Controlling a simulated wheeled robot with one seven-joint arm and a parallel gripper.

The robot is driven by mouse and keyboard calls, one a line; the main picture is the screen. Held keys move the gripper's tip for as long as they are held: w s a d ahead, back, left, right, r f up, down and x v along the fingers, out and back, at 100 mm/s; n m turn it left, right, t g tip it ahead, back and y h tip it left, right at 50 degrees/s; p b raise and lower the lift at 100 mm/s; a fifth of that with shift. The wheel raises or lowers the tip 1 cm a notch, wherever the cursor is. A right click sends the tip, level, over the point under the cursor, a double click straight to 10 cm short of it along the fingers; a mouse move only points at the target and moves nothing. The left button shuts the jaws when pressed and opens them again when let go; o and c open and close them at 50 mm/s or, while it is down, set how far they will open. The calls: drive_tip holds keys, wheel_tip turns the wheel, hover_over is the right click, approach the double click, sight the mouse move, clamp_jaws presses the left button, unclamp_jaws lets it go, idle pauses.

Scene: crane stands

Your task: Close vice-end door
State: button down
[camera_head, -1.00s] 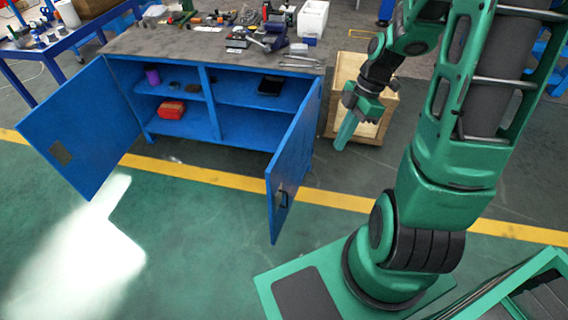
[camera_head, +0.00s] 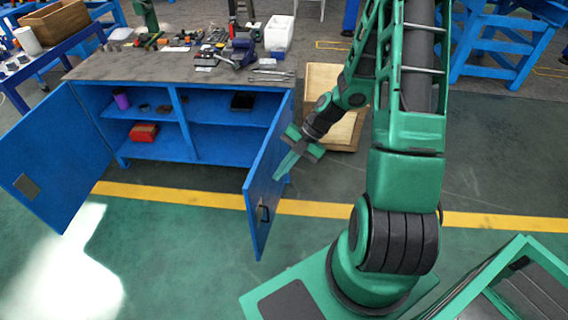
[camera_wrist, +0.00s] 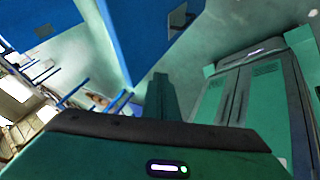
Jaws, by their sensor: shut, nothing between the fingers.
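The blue workbench cabinet (camera_head: 180,148) has both doors standing open. The vice (camera_head: 240,52) sits on the bench top near its right end, so the vice-end door is the right one (camera_head: 262,200). That door sticks out toward me, with a dark handle (camera_head: 264,213) near its free edge. My gripper (camera_head: 279,176) is shut and empty, just right of this door, at its outer side. I cannot tell whether the fingertips touch it. In the wrist view, the shut fingers (camera_wrist: 160,95) point toward a blue panel (camera_wrist: 150,35).
The left door (camera_head: 45,165) is also open. A red box (camera_head: 143,132) and a purple cup (camera_head: 121,99) are inside the cabinet. A wooden crate (camera_head: 347,133) stands right of the cabinet, behind my gripper. The floor in front of the doors is clear.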

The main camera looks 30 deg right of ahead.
sight(253, 189)
drive_tip(key=shift+w+a+f, duration=0.5)
drive_tip(key=shift+a+f, duration=0.05)
drive_tip(key=shift+a, duration=0.35)
drive_tip(key=shift+w+a+f, duration=0.5)
drive_tip(key=shift+a+f, duration=0.05)
drive_tip(key=shift+a, duration=0.35)
drive_tip(key=shift+w+a+f, duration=0.5)
drive_tip(key=shift+a+f, duration=0.05)
drive_tip(key=shift+a, duration=0.35)
drive_tip(key=shift+w, duration=0.1)
